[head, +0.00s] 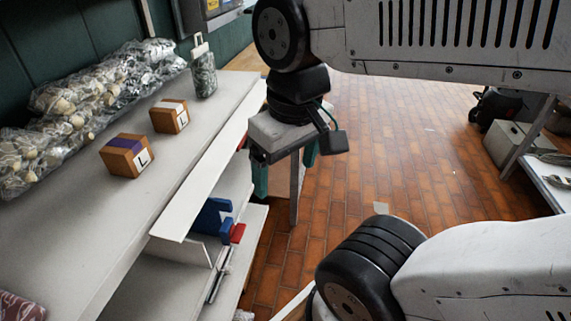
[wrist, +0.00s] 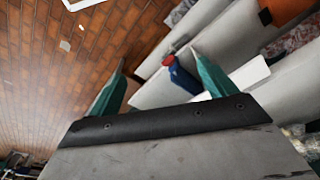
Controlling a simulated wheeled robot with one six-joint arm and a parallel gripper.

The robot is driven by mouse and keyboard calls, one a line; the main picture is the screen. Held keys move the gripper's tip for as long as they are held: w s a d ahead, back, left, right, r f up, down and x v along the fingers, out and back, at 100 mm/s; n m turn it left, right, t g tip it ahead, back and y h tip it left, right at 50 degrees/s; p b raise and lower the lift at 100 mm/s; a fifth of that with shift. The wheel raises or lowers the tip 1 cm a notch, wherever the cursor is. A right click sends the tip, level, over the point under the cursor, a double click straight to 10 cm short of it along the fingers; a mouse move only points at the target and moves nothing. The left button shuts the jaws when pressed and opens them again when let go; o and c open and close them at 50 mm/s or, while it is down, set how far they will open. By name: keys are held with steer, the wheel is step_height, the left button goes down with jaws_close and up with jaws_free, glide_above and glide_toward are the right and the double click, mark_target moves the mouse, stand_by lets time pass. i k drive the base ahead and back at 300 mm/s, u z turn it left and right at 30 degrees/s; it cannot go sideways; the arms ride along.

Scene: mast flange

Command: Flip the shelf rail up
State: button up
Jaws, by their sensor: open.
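The shelf rail (head: 200,187) is a long white strip along the front edge of the upper shelf in the head view. It slants outward and down from that edge. A white strip end that looks like the rail (wrist: 250,74) shows beside the right finger in the wrist view. My gripper (head: 285,167) points down, its teal fingers apart with nothing between them. It is just right of the rail's far part, in front of the shelf. In the wrist view my gripper (wrist: 157,58) is also open. Whether a finger touches the rail is unclear.
Two labelled brown boxes (head: 128,157) (head: 170,116), a jar (head: 204,76) and clear bags (head: 90,95) stand on the upper shelf (head: 75,225). Blue and red items (head: 213,217) lie on the lower shelf. The tiled floor (head: 400,150) to the right is open.

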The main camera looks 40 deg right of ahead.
mark_target(176, 221)
steer(key=u, duration=0.95)
steer(key=k, duration=0.85)
steer(key=z, duration=0.25)
